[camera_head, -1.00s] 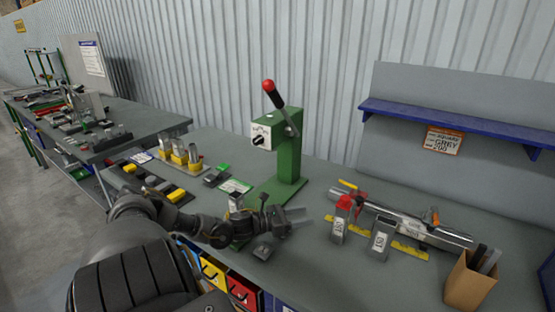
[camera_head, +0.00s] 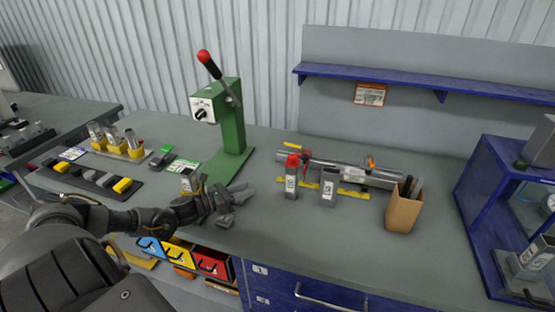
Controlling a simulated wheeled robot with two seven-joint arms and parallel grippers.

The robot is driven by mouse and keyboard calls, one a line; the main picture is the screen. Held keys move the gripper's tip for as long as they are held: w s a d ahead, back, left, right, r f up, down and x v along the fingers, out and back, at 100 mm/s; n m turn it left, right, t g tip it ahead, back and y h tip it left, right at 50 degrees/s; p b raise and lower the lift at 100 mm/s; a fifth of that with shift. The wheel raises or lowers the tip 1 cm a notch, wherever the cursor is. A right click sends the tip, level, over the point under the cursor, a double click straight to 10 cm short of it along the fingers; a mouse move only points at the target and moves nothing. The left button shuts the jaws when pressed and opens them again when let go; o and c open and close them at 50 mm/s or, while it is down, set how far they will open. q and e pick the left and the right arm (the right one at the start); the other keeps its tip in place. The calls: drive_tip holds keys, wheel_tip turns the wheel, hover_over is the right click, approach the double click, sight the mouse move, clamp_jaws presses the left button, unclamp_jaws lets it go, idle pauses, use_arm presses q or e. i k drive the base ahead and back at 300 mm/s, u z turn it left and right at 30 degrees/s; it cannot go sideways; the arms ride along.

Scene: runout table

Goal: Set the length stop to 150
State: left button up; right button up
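The length stop assembly, a metal bar or tube (camera_head: 352,172) with yellow scale strips (camera_head: 353,192), lies on the grey table right of the green press. A small orange part (camera_head: 370,163) sits on the bar. In front of it stand a grey block with a red top (camera_head: 291,178) and a plain grey block (camera_head: 328,190), both labelled; the figures are too small to read surely. My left gripper (camera_head: 238,193) is by the foot of the green press, left of the blocks, with its fingers apart and nothing seen between them. My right gripper is not in view.
The green lever press (camera_head: 228,122) stands behind my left gripper. A cardboard box (camera_head: 402,212) with dark bars stands right of the stop. A blue rack (camera_head: 487,215) is at the far right. Several parts in yellow holders (camera_head: 130,152) are at left. The front middle tabletop is clear.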

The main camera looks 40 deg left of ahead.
sight(306, 156)
drive_tip(key=k, duration=0.45)
drive_tip(key=u, duration=1.8)
drive_tip(key=i, duration=1.15)
drive_tip(key=z, duration=2.5)
